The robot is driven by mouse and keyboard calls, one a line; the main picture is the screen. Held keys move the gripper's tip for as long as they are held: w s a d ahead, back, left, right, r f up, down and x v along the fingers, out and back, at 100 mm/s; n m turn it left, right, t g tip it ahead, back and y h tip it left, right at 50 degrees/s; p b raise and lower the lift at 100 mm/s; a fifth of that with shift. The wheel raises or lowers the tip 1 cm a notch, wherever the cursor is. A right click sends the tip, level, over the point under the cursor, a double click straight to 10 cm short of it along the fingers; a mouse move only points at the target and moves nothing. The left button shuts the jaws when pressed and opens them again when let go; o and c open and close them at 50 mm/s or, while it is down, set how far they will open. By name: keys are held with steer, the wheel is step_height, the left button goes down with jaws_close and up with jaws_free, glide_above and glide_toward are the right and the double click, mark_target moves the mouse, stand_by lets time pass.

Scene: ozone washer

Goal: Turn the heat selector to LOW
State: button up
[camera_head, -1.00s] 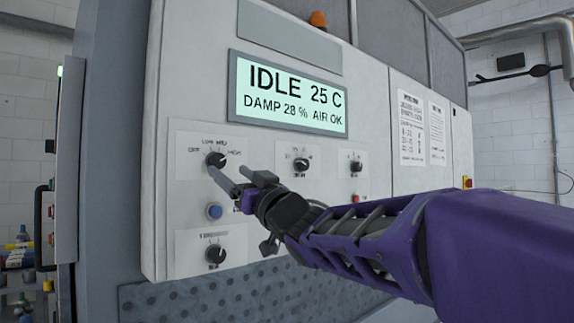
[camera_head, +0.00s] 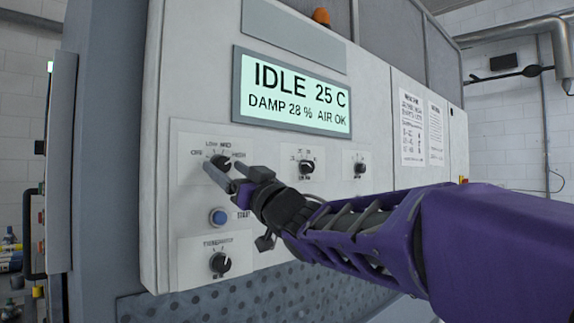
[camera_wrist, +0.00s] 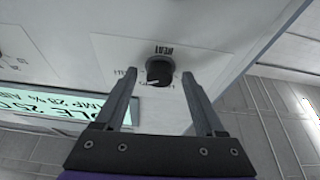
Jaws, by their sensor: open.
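The heat selector (camera_head: 221,161) is a black round knob on the upper left plate of the white panel, with OFF, LOW, MED and HIGH printed around it. In the wrist view the knob (camera_wrist: 159,71) appears upside down under the word HEAT, with a pale pointer line on it. I cannot tell for sure which label the pointer faces. My gripper (camera_head: 222,168) is open, its two grey fingers reaching to the knob. In the wrist view the knob sits between the fingertips, with a gap showing on each side. Part of the knob is hidden in the head view.
A blue button (camera_head: 218,217) and a lower black knob (camera_head: 220,263) lie below the selector. Two more knobs, a middle one (camera_head: 306,167) and a right one (camera_head: 359,168), are to the right. The display (camera_head: 293,93) above reads IDLE 25 C, DAMP 28 %, AIR OK.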

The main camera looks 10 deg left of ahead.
jaws_close()
steer(key=shift+n+g, duration=0.3)
steer(key=shift+n, duration=0.2)
steer(key=n+g, duration=0.1)
steer(key=n, duration=0.1)
steer(key=n+g+y+p, duration=0.1)
steer(key=n, duration=0.1)
steer(key=shift+w+d+r, duration=0.1)
steer(key=shift+w+d, duration=0.05)
steer(key=shift+w, duration=0.05)
steer(key=n+g+p, duration=0.1)
steer(key=n, duration=0.2)
steer(key=n+g+y, duration=0.1)
steer(key=n+g, duration=0.1)
steer(key=n, duration=0.1)
steer(key=shift+w+d+r+p, duration=0.1)
steer(key=shift+w+r+p, duration=0.1)
steer(key=shift+p, duration=0.15)
steer(key=n+g+p, duration=0.1)
steer(key=n, duration=0.4)
steer(key=shift+r+g+h+p, duration=0.15)
steer(key=shift+g+h+p, duration=0.15)
steer(key=shift+g+p, duration=0.1)
steer(key=shift+d+n+g+h+p, duration=0.1)
steer(key=shift+n+g+h+p, duration=0.35)
steer(key=shift+n, duration=0.6)
steer(key=shift+n+g+h+p, duration=0.1)
steer(key=shift+n+g+p, duration=0.15)
steer(key=shift+n+p, duration=0.6)
steer(key=shift+n, duration=0.4)
